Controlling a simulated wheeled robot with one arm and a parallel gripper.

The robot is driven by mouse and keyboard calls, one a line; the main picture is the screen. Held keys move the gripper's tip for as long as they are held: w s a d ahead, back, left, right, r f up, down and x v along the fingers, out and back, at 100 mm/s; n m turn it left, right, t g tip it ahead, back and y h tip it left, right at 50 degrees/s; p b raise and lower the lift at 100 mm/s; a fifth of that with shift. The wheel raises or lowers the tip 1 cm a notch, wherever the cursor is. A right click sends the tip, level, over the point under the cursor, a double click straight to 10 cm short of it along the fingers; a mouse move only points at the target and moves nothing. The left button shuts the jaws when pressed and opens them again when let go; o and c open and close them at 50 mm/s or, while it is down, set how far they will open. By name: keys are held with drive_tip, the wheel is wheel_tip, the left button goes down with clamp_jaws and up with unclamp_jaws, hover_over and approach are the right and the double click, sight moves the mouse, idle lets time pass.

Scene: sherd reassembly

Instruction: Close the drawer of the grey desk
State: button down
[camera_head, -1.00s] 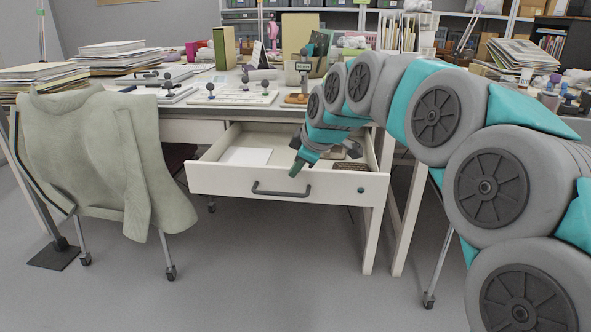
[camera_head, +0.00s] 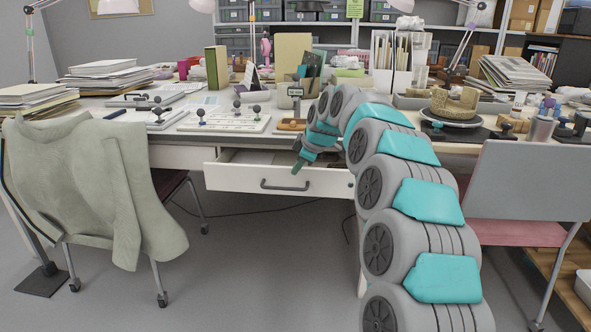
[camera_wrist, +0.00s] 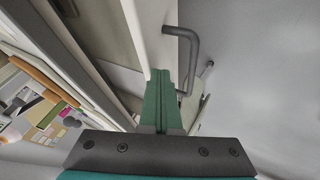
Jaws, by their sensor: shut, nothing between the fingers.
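The grey desk's drawer (camera_head: 235,178) is partly open, with a narrow strip of its inside showing behind the pale front panel. Its dark bar handle (camera_head: 286,185) is in the middle of that panel. My gripper (camera_head: 298,168) is shut and empty, its green fingertips at the panel's top edge, above and slightly right of the handle. In the wrist view the green fingers (camera_wrist: 163,84) lie together against or just before the drawer front (camera_wrist: 152,30), with the handle (camera_wrist: 192,45) to their right. I cannot tell whether they touch.
The desktop (camera_head: 180,132) carries papers, books and a board with knobbed pieces. A chair with a draped cloth (camera_head: 95,190) stands at the left, and a chair with a pink seat (camera_head: 515,232) at the right. The floor before the drawer is clear.

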drive_tip(key=w+p, duration=0.1)
drive_tip(key=w, duration=0.2)
drive_tip(key=shift+w+d+r, duration=0.1)
drive_tip(key=shift+w+r, duration=0.05)
drive_tip(key=shift+w, duration=0.05)
drive_tip(key=shift+w+p, duration=1.15)
drive_tip(key=shift+w, duration=0.85)
